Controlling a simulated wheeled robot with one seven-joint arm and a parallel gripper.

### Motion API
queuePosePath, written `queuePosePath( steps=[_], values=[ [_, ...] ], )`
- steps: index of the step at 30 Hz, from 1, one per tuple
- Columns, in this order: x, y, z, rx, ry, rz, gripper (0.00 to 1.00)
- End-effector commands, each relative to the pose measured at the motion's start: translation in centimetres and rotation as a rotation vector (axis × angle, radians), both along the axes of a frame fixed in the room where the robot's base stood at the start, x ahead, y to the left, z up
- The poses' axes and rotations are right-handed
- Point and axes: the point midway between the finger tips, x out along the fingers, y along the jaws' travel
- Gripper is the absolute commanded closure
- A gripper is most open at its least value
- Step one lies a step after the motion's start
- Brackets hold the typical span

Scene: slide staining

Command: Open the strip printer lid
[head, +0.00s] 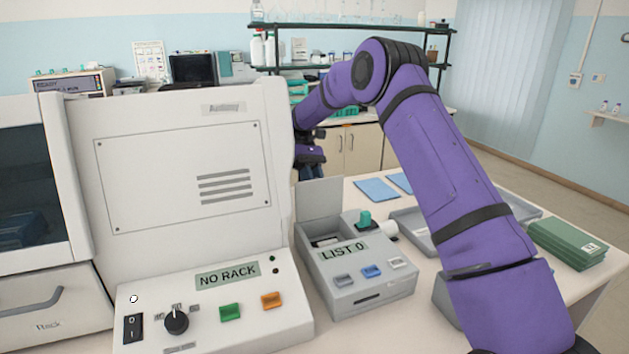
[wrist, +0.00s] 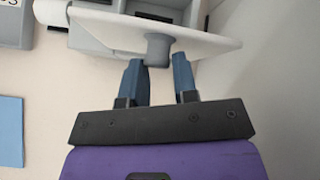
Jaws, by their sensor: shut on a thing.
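The strip printer (head: 345,290) is the grey box with the "LIST 0" display, right of the large white machine. Its lid (head: 319,199) stands raised, roughly upright, at the back left of the printer, with the opening in front uncovered. In the wrist view the lid (wrist: 205,42) is a pale plate with a grey grip (wrist: 158,48) on its outer face. My gripper (wrist: 157,62) has its blue fingers on either side of this grip and is shut on it. In the head view my gripper (head: 312,171) is partly hidden behind the lid and the white machine.
The large white machine (head: 180,160) with the "NO RACK" display stands close on the left. A teal knob (head: 365,218), a white roll (head: 386,231) and a grey tray (head: 412,228) are near the printer's right. Green boxes (head: 567,243) lie at the far right.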

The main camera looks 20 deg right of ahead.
Motion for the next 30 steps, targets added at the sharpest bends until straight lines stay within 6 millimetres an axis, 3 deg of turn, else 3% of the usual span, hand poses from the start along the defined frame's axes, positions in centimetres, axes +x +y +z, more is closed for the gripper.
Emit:
queuePosePath(
  steps=[1, 20, 21, 23, 30],
  values=[
    [0.04, -0.74, -0.96, -0.009, 0.025, -0.005, 1.00],
    [0.32, -0.92, -1.21, -0.010, 0.071, -0.007, 1.00],
    [0.31, -0.93, -1.22, -0.010, 0.071, -0.006, 0.64],
    [0.32, -0.87, -1.19, -0.009, 0.071, -0.006, 0.51],
    [0.39, -0.57, -0.84, -0.006, 0.067, -0.004, 0.51]
  ],
)
